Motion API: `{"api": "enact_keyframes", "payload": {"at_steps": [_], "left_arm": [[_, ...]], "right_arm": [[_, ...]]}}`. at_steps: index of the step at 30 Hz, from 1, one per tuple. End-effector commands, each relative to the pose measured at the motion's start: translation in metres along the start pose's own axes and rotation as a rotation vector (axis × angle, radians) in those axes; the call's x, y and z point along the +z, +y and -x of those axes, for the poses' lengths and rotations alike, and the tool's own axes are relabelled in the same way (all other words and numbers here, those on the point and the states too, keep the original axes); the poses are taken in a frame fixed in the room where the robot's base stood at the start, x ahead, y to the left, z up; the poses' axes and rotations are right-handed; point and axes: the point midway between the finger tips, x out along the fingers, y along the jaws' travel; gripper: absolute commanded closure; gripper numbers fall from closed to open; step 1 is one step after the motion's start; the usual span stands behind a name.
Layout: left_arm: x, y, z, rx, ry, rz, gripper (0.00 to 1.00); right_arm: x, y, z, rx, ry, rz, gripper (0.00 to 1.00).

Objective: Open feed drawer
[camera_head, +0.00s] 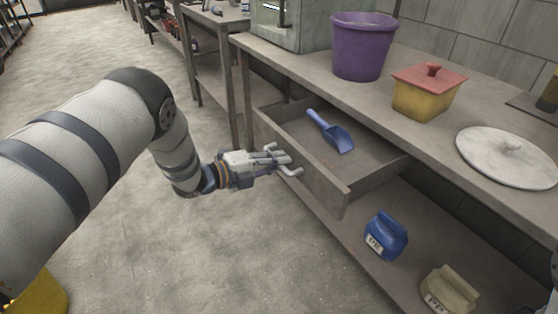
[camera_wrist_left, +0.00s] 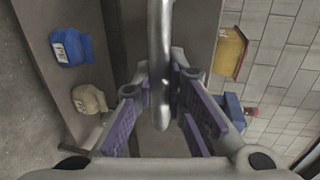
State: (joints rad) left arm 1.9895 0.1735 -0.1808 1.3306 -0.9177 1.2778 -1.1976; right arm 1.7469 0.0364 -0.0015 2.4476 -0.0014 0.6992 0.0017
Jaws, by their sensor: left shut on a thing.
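The feed drawer (camera_head: 340,194) is pulled out from under the worktop, and its inside shows from above. A blue scoop (camera_head: 331,132) lies in it. My left gripper (camera_head: 287,161) is at the drawer's front, shut on the metal drawer handle (camera_head: 292,172). In the left wrist view the handle (camera_wrist_left: 160,60) runs between the fingers of my left gripper (camera_wrist_left: 162,95). My right gripper is not in view.
On the worktop stand a purple bucket (camera_head: 362,47), a yellow box with a red lid (camera_head: 426,92) and a round pale lid (camera_head: 508,157). A blue bag (camera_head: 386,235) and a tan bag (camera_head: 449,289) stand on the lower shelf. The floor (camera_head: 220,245) before the drawer is clear.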

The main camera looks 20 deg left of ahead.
Motion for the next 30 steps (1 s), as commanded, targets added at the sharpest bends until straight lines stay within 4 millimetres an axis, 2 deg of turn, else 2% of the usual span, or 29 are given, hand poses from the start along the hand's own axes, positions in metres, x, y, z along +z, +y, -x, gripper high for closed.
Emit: {"api": "enact_keyframes", "payload": {"at_steps": [11, 12, 14, 23, 26, 30], "left_arm": [[0.000, 0.000, 0.001, -0.002, 0.001, 0.000, 1.00], [0.000, 0.000, 0.001, -0.002, 0.001, 0.000, 0.81], [0.000, 0.000, 0.001, -0.001, 0.000, 0.000, 0.68], [0.000, 0.000, 0.001, -0.001, 0.000, 0.000, 0.67], [0.001, 0.001, 0.012, 0.000, -0.001, 0.001, 0.67], [0.001, 0.001, 0.049, 0.002, -0.004, 0.003, 0.67]], "right_arm": [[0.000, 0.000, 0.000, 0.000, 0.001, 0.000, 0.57], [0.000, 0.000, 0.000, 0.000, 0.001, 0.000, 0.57], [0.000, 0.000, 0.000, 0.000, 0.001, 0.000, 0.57], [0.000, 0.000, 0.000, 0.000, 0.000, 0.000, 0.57], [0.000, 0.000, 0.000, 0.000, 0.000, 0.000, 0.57], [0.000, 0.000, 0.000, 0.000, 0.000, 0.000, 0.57]]}}
